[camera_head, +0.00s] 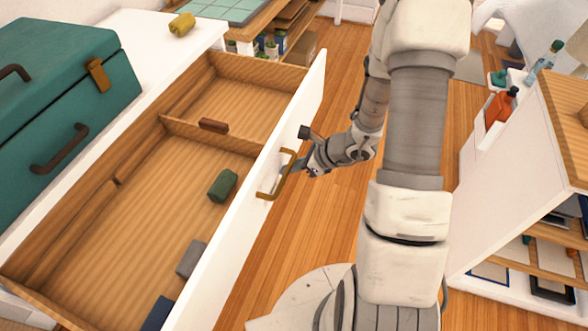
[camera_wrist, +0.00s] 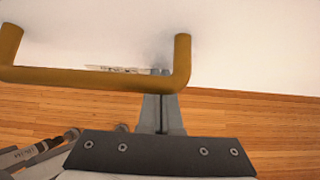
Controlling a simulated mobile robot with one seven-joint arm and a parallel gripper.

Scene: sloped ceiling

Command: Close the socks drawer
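The drawer (camera_head: 240,225) is pulled far out, its white front facing my arm. A brass handle (camera_head: 288,178) is on that front, with a small pale label behind it; the handle (camera_wrist: 95,78) also crosses the wrist view. Inside the wooden drawer are a green roll (camera_head: 222,185), a grey item (camera_head: 192,259), a dark blue item (camera_head: 158,314) and a brown item (camera_head: 213,125). My gripper (camera_head: 284,172) is at the handle. In the wrist view its fingers (camera_wrist: 161,78) look together, partly behind the handle bar, near the front. Whether they touch it is unclear.
A teal chest (camera_head: 65,95) and a yellow item (camera_head: 181,25) sit on the white dresser top (camera_head: 150,40). A white shelf unit (camera_head: 500,190) stands right of my arm. Wooden floor (camera_head: 325,215) is clear between drawer and arm.

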